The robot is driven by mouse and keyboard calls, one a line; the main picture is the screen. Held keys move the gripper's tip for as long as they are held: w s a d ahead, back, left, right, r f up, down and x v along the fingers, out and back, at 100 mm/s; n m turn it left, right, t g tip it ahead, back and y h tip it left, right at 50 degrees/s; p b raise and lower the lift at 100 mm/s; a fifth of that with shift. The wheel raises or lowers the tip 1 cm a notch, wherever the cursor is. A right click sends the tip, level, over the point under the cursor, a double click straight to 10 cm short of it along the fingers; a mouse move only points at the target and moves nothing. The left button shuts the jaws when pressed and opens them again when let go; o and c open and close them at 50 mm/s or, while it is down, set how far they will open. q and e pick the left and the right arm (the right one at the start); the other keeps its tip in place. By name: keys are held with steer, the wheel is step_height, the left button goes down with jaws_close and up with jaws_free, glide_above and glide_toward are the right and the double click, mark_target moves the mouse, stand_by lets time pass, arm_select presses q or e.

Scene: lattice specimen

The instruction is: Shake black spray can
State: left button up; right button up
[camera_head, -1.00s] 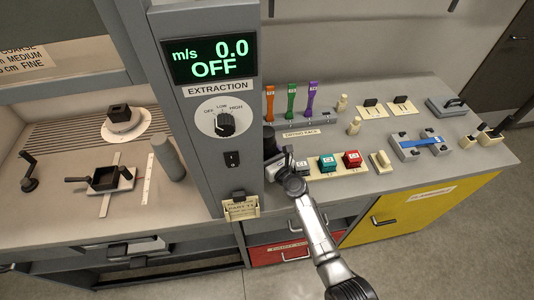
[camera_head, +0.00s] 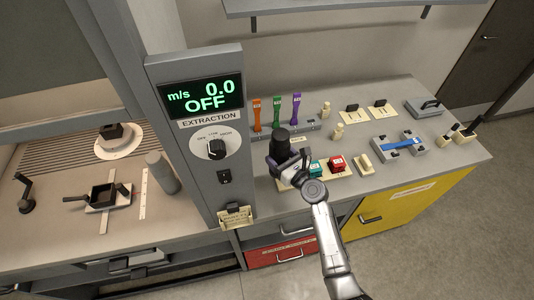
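The black spray can (camera_head: 281,142) is upright above the right-hand counter, in front of the drying rack and just right of the extraction panel. My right gripper (camera_head: 287,163) is around its lower part and appears shut on it. The fingers and the can's base are partly hidden, and I cannot see clearly how far the can is above the counter. My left gripper is not in view.
The extraction panel (camera_head: 205,160) stands close left of the can and reads OFF. Orange, green and purple tools stand in the rack (camera_head: 313,129) behind. A grey shelf (camera_head: 330,6) hangs above.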

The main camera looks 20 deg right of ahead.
steer(key=shift+s+d+r, duration=0.65)
steer(key=shift+s+d, duration=0.05)
steer(key=shift+s, duration=0.05)
steer(key=r+p, duration=0.2)
steer(key=p, duration=0.1)
steer(key=r+p, duration=0.1)
steer(key=shift+s+d+r, duration=0.35)
steer(key=shift+s+d, duration=0.05)
